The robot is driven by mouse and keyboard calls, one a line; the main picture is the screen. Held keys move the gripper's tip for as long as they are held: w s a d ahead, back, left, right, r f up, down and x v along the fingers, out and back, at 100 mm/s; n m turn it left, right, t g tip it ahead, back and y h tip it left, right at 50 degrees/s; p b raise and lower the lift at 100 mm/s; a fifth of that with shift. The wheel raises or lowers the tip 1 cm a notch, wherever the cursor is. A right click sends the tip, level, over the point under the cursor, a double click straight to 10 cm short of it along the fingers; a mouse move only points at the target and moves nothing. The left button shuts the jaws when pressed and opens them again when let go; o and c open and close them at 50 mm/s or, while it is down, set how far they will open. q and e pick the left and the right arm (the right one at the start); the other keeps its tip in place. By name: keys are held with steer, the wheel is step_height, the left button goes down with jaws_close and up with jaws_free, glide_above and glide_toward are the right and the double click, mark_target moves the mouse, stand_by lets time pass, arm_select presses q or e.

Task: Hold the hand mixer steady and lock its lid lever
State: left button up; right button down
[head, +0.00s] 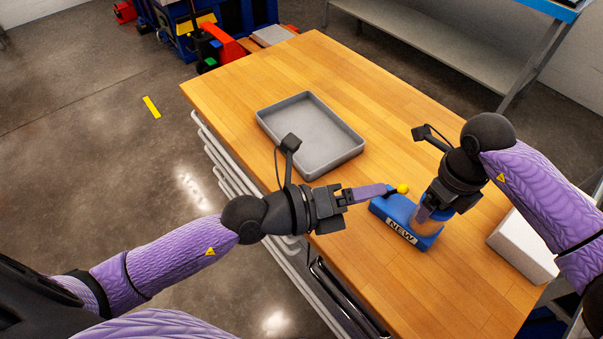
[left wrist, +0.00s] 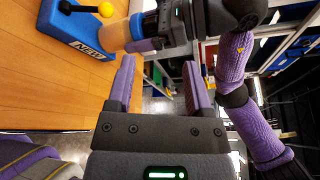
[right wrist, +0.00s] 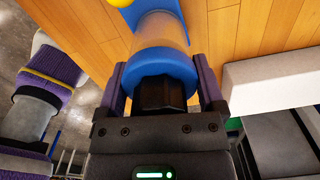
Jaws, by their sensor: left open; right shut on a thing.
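The hand mixer has a blue base (head: 391,208) marked "NEW" and a tan cylinder (head: 426,226) with a blue collar (right wrist: 164,62) and a black end (right wrist: 161,95). Its lid lever is a black arm ending in a yellow ball (head: 403,188); the ball also shows in the left wrist view (left wrist: 106,9). My right gripper (head: 432,208) is shut on the mixer, its fingers on either side of the blue collar. My left gripper (head: 384,190) is open and empty. In the head view its fingertips overlap the lever, but the left wrist view shows the ball outside the jaws.
A grey empty tray (head: 351,155) lies on the wooden table (head: 245,92) behind my left gripper. A white box (head: 522,245) stands at the right edge, beside my right arm. The table's front edge runs beneath my left arm. The table's back left is clear.

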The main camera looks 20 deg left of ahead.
arm_select(q)
steer(key=w+f+n+g, duration=0.1)
steer(key=w+f, duration=0.1)
steer(key=w+a+f+n+g+y, duration=0.1)
steer(key=w+f, duration=0.2)
steer(key=w+a+f+n+g, duration=0.1)
steer(key=w+f, duration=0.2)
steer(key=shift+w+f+n, duration=0.2)
steer(key=shift+w+n, duration=0.05)
steer(key=shift+n, duration=0.05)
steer(key=a, duration=0.1)
steer(key=s+a, duration=0.1)
steer(key=a, duration=0.1)
steer(key=shift+s+a+f, duration=0.15)
steer(key=shift+a+f, duration=0.15)
steer(key=shift+a, duration=0.05)
steer(key=v, duration=0.8)
steer(key=shift+s+a+r, duration=0.15)
steer(key=shift+a+r, duration=0.05)
steer(key=shift+r, duration=0.15)
arm_select(e)
jaws_free()
